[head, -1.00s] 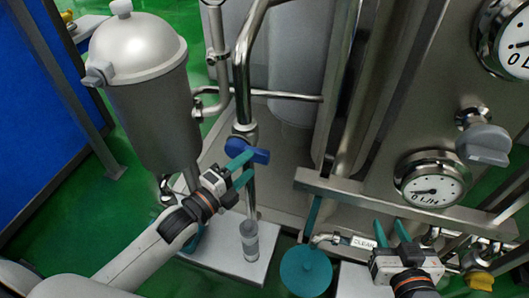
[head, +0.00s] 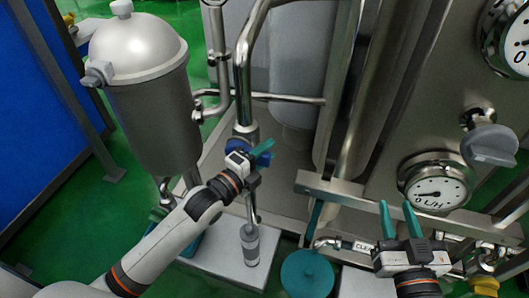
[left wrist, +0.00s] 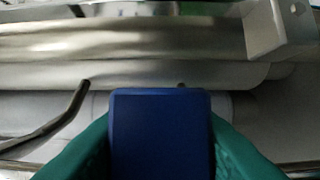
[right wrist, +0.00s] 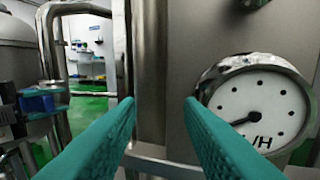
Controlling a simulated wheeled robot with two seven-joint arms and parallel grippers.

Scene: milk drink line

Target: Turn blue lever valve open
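The blue lever valve (head: 264,160) sits on the vertical steel pipe, mostly hidden in the head view behind my left gripper. My left gripper (head: 262,149) is at the lever. In the left wrist view the blue lever (left wrist: 160,135) fills the gap between the two teal fingers, which stay spread around it; whether they touch it I cannot tell. The lever also shows in the right wrist view (right wrist: 40,103), at the left edge.
The flow gauge (head: 437,188) and a grey knob (head: 488,140) are on the panel at right. A steel canister (head: 140,90) stands left of the pipe. A teal round cap (head: 307,273) and a horizontal steel bar (head: 330,188) lie between my grippers.

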